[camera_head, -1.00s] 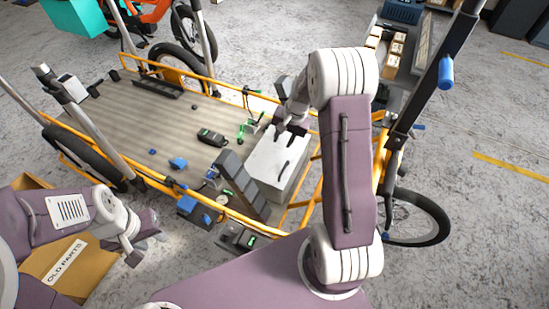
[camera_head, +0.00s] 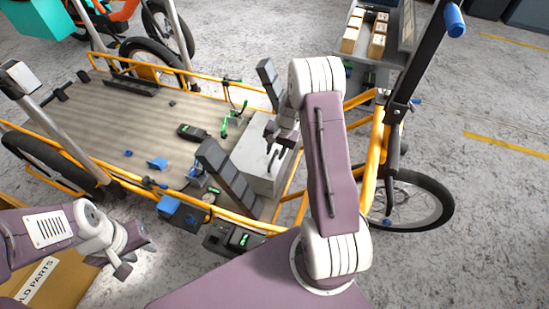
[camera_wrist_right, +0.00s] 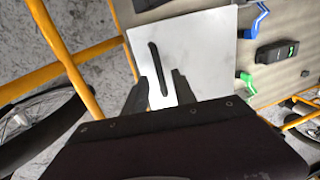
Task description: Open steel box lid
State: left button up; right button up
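The steel box (camera_head: 262,180) is a pale grey block at the right end of the cargo bike's deck, with its lid down. A dark bar handle (camera_head: 275,154) lies on the lid. In the right wrist view the lid (camera_wrist_right: 208,62) fills the middle, and the handle (camera_wrist_right: 157,62) runs down between the fingers. My right gripper (camera_head: 273,137) is over the lid at the handle. Its fingers (camera_wrist_right: 161,88) are apart, one on each side of the handle's near end; contact is not clear.
A dark segmented upright strip (camera_head: 230,172) stands beside the box, with another (camera_head: 268,82) behind. Orange frame rails (camera_head: 232,216) edge the deck. A black device (camera_head: 194,132) and green and blue clamps lie on the deck. A cardboard box (camera_head: 50,285) sits lower left.

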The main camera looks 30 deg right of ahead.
jog(key=shift+w+a+f, duration=0.1)
jog(key=shift+w+f, duration=0.05)
jog(key=shift+f, duration=0.8)
grip_shut()
dwell(0.7)
